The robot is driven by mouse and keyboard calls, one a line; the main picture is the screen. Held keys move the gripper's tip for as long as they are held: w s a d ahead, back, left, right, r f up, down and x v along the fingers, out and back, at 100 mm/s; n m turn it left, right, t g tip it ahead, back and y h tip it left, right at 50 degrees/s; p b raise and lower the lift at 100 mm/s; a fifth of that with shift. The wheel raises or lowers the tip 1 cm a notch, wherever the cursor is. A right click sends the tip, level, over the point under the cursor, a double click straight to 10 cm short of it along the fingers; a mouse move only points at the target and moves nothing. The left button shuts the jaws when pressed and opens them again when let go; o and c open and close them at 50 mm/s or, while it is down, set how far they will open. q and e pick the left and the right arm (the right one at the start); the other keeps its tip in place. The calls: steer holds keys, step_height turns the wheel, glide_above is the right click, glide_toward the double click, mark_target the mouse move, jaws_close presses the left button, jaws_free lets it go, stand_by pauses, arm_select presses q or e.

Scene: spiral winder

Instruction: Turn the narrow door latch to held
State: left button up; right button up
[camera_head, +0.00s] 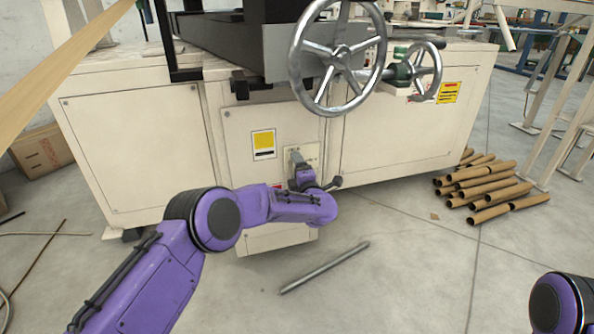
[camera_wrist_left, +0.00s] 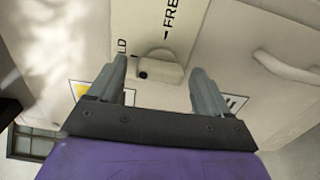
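The narrow door (camera_head: 237,125) is a cream panel in the middle of the machine's front. Its latch shows in the left wrist view as a pale rounded knob (camera_wrist_left: 165,71) with a dark spot at its left end. Beside it are a "FREE" label (camera_wrist_left: 173,18) and a partly covered label ending in "LD" (camera_wrist_left: 121,47). My left gripper (camera_wrist_left: 158,66) is open, with one finger on each side of the knob; contact cannot be told. In the head view, my left gripper (camera_head: 299,166) is at the door's small plate (camera_head: 312,153) and hides the knob. My right gripper is out of view.
A metal bar (camera_head: 325,267) lies on the floor in front. Cardboard tubes (camera_head: 485,187) are piled at right. A pale handle (camera_wrist_left: 284,66) shows at right in the wrist view.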

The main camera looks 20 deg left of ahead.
arm_select(q)
steer(key=p+v, duration=0.4)
steer(key=v, duration=0.6)
steer(key=shift+s+d, duration=0.2)
